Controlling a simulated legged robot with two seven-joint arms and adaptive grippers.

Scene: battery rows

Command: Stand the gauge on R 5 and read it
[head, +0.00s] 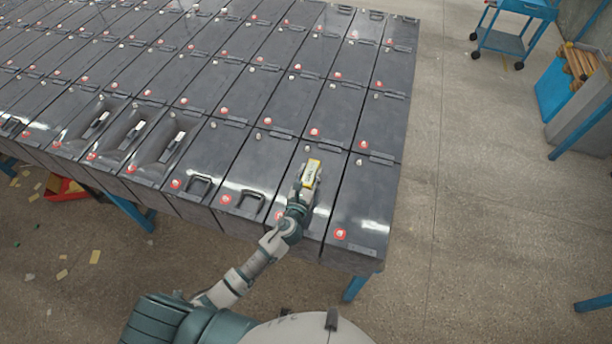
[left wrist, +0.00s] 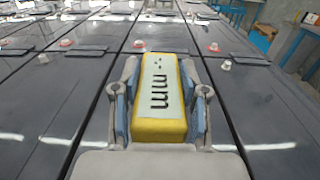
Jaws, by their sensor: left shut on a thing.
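The gauge (head: 311,173) is a small yellow block with a pale face. The gauge is over the dark top of a front-row battery (head: 320,205), second from the right end. I cannot tell whether it touches the battery. My right gripper is not in view.
Rows of dark batteries with red and pale terminals fill the table. Two batteries to the left have raised black handles (head: 250,203). Several farther left have sunken tops (head: 128,132). A blue trolley (head: 505,40) stands at the upper right. The floor (head: 460,200) right of the table is clear.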

